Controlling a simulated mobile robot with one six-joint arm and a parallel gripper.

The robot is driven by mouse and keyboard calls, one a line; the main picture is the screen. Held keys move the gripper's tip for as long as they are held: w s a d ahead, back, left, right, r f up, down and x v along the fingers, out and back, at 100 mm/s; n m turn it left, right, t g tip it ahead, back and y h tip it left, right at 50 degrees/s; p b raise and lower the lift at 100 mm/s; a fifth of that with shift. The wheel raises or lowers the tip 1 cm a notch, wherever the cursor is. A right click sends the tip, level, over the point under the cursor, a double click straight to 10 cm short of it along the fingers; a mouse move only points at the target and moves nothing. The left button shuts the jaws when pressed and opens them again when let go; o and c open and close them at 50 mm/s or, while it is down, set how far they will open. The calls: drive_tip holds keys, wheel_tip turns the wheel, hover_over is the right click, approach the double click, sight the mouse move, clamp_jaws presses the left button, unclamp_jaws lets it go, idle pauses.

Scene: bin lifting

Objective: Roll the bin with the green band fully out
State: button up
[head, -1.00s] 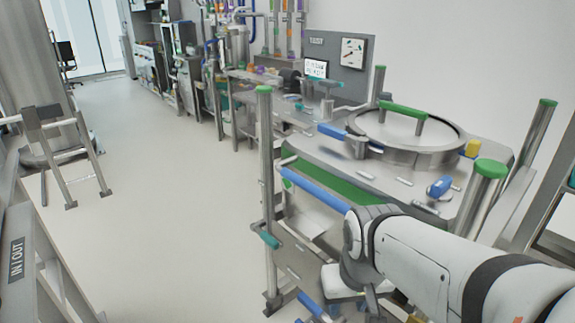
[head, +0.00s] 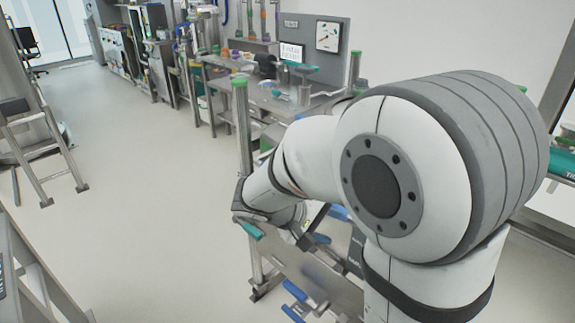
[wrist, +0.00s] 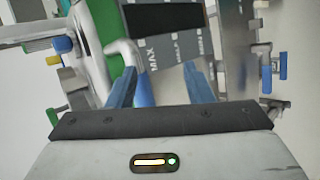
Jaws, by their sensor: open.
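The bin is mostly hidden behind my arm in the head view. In the wrist view a green strip (wrist: 98,30), probably its green band, runs along the upper left. A grey panel lettered "MAX" (wrist: 175,70) lies ahead of the fingers. A pale curved bar (wrist: 125,52) bends beside the left finger. My gripper (wrist: 160,75) has its two blue fingers apart, open, with the panel seen between them. I cannot tell whether either finger touches the bar. In the head view my gripper (head: 302,238) is low by the front of the metal station.
Blue fittings (head: 296,294) sit near the floor. A bench with a gauge panel (head: 318,45) stands behind. Open floor (head: 130,200) lies left.

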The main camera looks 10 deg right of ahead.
drive_tip(key=w+a+n+t+h, duration=0.3)
drive_tip(key=w+a+t, duration=0.4)
drive_tip(key=w+a, duration=0.3)
drive_tip(key=x, duration=0.8)
drive_tip(key=shift+w+d+r+p, duration=0.2)
drive_tip(key=shift+w+r+p, duration=0.05)
drive_tip(key=shift+w+p, duration=0.2)
clamp_jaws()
